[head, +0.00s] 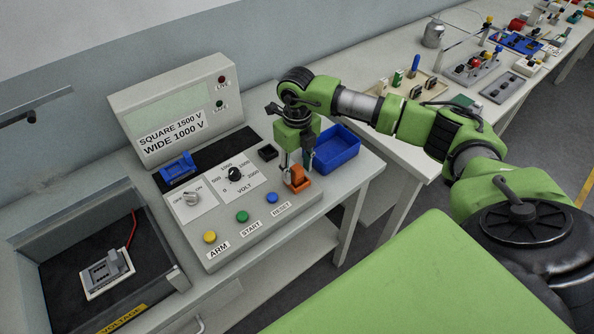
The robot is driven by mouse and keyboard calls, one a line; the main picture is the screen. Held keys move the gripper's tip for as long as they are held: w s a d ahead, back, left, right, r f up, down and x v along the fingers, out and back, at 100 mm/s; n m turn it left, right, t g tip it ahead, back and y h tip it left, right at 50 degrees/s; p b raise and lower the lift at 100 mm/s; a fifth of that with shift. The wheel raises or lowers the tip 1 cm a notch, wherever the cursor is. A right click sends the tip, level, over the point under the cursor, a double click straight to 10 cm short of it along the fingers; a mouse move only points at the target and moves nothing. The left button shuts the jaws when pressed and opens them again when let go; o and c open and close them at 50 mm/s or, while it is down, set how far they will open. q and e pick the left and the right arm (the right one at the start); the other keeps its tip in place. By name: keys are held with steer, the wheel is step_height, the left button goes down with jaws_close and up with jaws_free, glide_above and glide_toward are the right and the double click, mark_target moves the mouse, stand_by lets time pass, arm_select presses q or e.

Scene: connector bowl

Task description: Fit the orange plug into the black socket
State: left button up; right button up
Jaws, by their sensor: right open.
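The orange plug (298,180) stands at the right edge of the test console, in front of the blue bin. My right gripper (297,172) points down at it, with its fingers around or just beside the plug's top; I cannot tell whether they touch it. Its jaws are open. The black socket (268,152) is a small square block on the console, to the left of my right gripper. My left gripper is not in view.
A blue bin (338,150) stands right of the plug. A blue socket (178,168), a voltage dial (234,174) and coloured buttons (242,216) are on the console. An open bay (105,272) with a grey device lies at left. Cluttered benches (470,75) stand behind.

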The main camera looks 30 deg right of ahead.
steer(key=shift+f, duration=0.15)
steer(key=shift+c, duration=0.3)
jaws_close()
